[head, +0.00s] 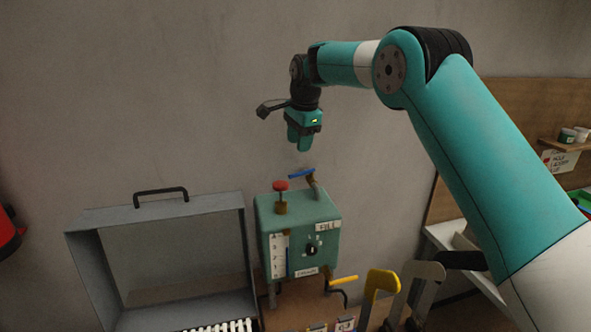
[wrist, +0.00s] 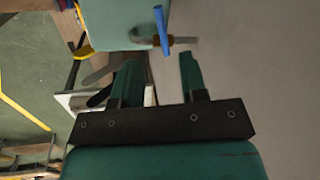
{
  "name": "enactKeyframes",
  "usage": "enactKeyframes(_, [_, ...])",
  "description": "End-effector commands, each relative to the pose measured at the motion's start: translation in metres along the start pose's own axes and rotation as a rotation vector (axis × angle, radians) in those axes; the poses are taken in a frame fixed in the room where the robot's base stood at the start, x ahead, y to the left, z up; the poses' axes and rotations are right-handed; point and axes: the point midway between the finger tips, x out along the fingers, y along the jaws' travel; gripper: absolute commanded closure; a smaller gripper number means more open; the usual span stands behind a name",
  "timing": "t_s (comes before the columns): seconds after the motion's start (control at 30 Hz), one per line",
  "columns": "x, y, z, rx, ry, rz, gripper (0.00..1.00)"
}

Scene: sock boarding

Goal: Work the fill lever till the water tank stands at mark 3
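The water tank (head: 315,213) is a teal box against the wall, with a FILL label at its upper right front. The fill lever (head: 302,174) has a blue handle on a brass pipe fitting at the tank's back top; it also shows in the wrist view (wrist: 161,32). A white gauge strip (head: 279,256) with a blue column is on the tank's front; its marks are too small to read surely. My gripper (head: 303,149) hangs above the lever, pointing down and apart from it. In the wrist view its fingers (wrist: 159,60) are spread and empty.
A red knob (head: 281,186) stands on the tank's top left. A yellow-handled lever (head: 343,280) sticks out low on its right. A grey open-fronted case (head: 160,213) with a black handle is at left. Yellow (head: 381,283) and grey upright boards stand at front right.

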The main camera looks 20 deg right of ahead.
Motion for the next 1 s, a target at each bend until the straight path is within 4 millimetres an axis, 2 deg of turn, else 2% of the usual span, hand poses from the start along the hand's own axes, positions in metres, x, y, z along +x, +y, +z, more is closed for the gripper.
enactKeyframes(0.2, [0.047, 0.000, 0.000, -0.002, -0.001, 0.005, 0.61])
enactKeyframes(0.4, [0.080, 0.000, 0.000, -0.001, 0.000, 0.002, 0.61])
enactKeyframes(0.6, [0.095, 0.000, 0.000, -0.001, 0.000, -0.001, 0.61])
enactKeyframes(0.87, [0.097, 0.000, 0.000, -0.001, 0.000, -0.001, 0.61])
enactKeyframes(0.97, [0.097, 0.000, 0.000, -0.001, 0.000, -0.001, 0.79])
enactKeyframes(1.0, [0.097, 0.000, 0.000, -0.001, 0.000, -0.001, 0.88])
